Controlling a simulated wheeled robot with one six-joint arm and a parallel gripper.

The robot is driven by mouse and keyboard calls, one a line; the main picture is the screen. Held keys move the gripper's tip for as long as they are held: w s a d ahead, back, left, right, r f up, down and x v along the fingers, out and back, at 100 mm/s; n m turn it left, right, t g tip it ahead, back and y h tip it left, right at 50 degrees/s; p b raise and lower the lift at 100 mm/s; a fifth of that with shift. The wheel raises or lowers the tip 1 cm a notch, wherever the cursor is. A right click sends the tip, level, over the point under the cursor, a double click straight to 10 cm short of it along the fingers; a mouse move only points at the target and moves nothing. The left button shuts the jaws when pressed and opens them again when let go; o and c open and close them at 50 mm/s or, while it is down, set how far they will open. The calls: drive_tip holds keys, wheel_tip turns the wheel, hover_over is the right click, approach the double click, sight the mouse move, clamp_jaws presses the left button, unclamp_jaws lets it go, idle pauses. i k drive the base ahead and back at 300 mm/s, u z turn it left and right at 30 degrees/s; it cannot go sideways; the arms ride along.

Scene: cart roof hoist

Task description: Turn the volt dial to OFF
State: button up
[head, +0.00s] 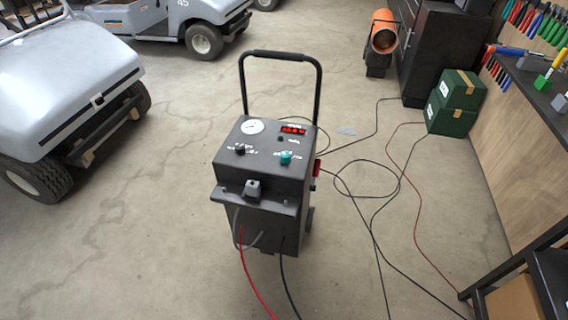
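A dark grey wheeled charger (262,165) stands upright in the middle of the floor. Its sloped top panel carries a black knob (240,149) at left and a teal knob (285,157) at right, each with small white markings around it. The markings are too small to read, so I cannot tell which knob is the volt dial or where either points. A round white gauge (252,126) and a lit red display (293,129) sit behind the knobs. My gripper is not in view.
A black handle (281,56) rises behind the panel. Red (250,276) and black (289,284) cables hang from the charger's front, and more cables cross the floor at right. Grey carts (62,85) stand at left, green boxes (453,102) at right. Floor left of the charger is clear.

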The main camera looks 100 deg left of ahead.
sight(240, 148)
drive_tip(key=k, duration=0.5)
drive_tip(key=u, duration=4.1)
drive_tip(key=i, duration=4.65)
drive_tip(key=z, duration=3.25)
